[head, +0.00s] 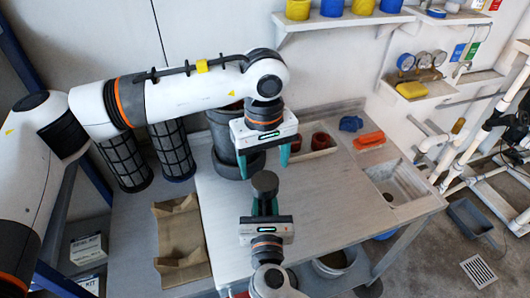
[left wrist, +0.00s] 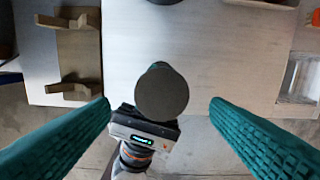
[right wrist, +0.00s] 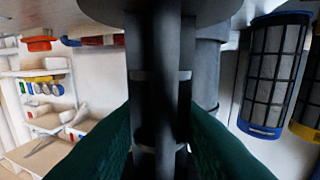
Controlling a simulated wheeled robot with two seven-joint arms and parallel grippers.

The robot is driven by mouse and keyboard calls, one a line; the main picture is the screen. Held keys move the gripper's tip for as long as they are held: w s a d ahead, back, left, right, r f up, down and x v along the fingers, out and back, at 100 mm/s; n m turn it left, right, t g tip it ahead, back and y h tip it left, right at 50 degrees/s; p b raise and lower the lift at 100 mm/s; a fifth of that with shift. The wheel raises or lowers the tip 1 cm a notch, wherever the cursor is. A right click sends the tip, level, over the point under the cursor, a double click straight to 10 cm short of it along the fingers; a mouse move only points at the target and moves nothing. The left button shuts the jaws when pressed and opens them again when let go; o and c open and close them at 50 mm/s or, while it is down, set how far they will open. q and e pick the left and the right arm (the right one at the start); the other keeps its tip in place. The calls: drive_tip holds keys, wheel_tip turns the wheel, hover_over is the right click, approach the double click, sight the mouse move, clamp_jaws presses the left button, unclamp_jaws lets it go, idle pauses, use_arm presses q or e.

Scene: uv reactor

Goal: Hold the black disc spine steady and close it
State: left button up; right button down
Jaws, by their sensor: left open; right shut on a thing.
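The black disc spine has a round dark disc (head: 265,184) on top, also seen from above in the left wrist view (left wrist: 162,92). In the right wrist view its upright dark shaft (right wrist: 158,90) shows long parallel parts crossed by a pale band, below the disc's underside. My right gripper (head: 265,208) is shut on the shaft under the disc and holds it upright. My left gripper (head: 262,162) is open and empty, pointing down. In the left wrist view its fingers (left wrist: 158,106) lie either side of the disc, apart from it. The spine's lower end is hidden.
A light worktop (head: 330,190) with a sink (head: 398,186) lies beneath and to the right. A dark grey cylinder (head: 221,130) stands behind my left gripper. Mesh cylinders (head: 172,152) and a brown cradle (head: 181,240) are left. Red cups (head: 320,140) stand at the back.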

sight(265, 180)
use_arm(q)
drive_tip(key=n, duration=0.6)
drive_tip(key=shift+r+n, duration=0.25)
drive_tip(key=shift+n, duration=0.05)
drive_tip(key=n, duration=0.6)
drive_tip(key=shift+d+r, duration=0.1)
drive_tip(key=shift+r, duration=0.1)
drive_tip(key=n, duration=0.6)
drive_tip(key=shift+r, duration=0.2)
drive_tip(key=n, duration=0.4)
drive_tip(key=shift+r, duration=0.15)
drive_tip(key=n, duration=0.3)
drive_tip(key=shift+r+n, duration=0.1)
drive_tip(key=shift+n, duration=0.3)
drive_tip(key=shift+f, duration=4)
drive_tip(key=shift+c, duration=0.5)
